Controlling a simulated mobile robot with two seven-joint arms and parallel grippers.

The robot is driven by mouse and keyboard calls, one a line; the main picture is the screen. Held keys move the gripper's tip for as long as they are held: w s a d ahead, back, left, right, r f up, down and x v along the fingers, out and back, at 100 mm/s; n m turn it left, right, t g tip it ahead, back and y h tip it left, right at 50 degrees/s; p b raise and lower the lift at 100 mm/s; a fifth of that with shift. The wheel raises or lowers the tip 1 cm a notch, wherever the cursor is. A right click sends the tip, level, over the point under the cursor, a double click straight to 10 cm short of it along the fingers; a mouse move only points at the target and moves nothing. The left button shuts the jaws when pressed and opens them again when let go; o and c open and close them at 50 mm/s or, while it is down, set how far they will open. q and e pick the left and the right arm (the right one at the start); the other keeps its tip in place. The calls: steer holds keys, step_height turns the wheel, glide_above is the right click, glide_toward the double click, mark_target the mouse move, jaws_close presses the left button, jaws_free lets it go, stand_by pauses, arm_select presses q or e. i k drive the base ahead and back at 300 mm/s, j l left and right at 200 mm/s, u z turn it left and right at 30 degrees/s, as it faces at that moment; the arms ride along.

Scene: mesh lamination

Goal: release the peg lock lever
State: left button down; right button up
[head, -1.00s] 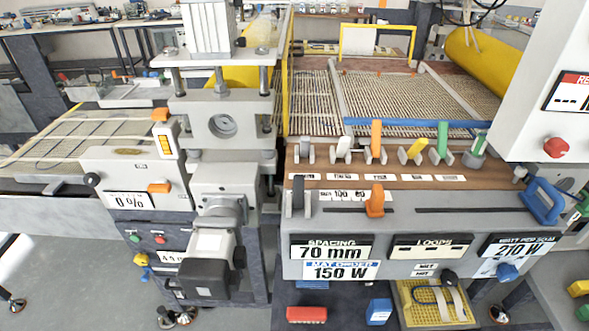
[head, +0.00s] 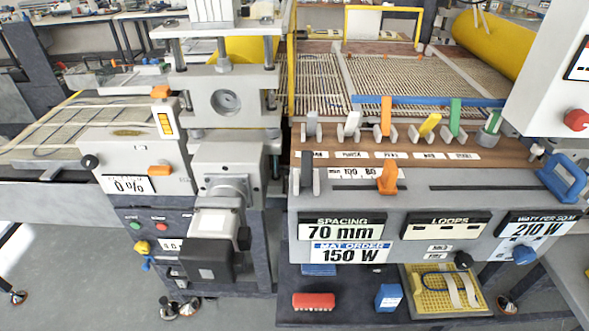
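Neither of my grippers shows in the head view. No lever bears a readable peg lock label. A dark grey upright lever (head: 306,170) stands at the left end of the spacing scale on the front console (head: 400,207). An orange slider knob (head: 387,180) sits on the slot to its right. Behind, a row of levers stands on the brown wooden strip: grey (head: 312,124), white (head: 351,123), orange (head: 386,115), yellow (head: 430,124) and green (head: 456,115). The yellow one leans; the orange and green ones are near upright. Their small labels are too blurred to read.
A grey press unit (head: 226,97) stands left of the console. A blue handle (head: 562,177) is at the console's right end. A white cabinet with a red knob (head: 577,119) juts in at upper right. A red block (head: 313,301) and a blue block (head: 389,296) lie on the lower shelf.

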mark_target(307, 156)
steer(key=j+z, duration=0.3)
steer(key=j, duration=0.4)
steer(key=k+j+z, duration=0.1)
steer(key=j+z, duration=0.15)
steer(key=j, duration=0.45)
